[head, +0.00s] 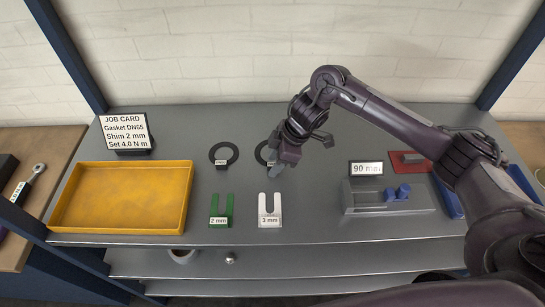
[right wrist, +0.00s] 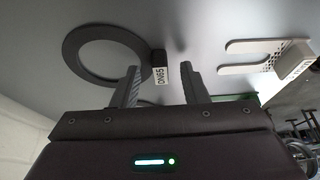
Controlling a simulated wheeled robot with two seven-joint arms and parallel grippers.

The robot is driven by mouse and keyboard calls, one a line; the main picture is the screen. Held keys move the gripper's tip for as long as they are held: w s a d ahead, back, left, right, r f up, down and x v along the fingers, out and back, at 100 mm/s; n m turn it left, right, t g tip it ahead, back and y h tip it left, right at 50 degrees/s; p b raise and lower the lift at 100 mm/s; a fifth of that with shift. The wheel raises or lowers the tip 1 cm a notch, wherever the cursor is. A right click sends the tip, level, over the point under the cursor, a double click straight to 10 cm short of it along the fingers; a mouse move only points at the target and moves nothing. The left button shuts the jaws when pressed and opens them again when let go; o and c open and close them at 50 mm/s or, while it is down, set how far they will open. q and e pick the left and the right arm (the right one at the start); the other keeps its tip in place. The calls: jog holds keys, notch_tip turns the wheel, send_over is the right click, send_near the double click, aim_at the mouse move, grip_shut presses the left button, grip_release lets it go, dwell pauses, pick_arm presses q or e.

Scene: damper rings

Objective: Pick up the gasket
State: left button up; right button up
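Two flat black ring gaskets lie on the grey bench in the head view, the left one (head: 223,148) and the right one (head: 261,156), which my right gripper (head: 273,172) partly hides. In the right wrist view the near ring (right wrist: 73,48) has an upright tag reading DN65 (right wrist: 159,72). My right gripper (right wrist: 163,80) is open there, its fingers to either side of the tag; I cannot tell whether they touch it. The job card (head: 125,131) reads Gasket DN65, Shim 2 mm, Set 4.0 N m. My left gripper is not in view.
A yellow tray (head: 121,228) stands at left, empty. A green 2 mm forked shim (head: 220,213) and a white 3 mm one (head: 269,212) lie in front of the rings. At right are a grey holder (head: 415,205) with blue pieces, a 90 mm sign (head: 366,168) and a red piece (head: 407,163).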

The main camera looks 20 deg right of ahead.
jog(key=c, duration=0.9)
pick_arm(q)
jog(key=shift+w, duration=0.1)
pick_arm(e)
grip_shut()
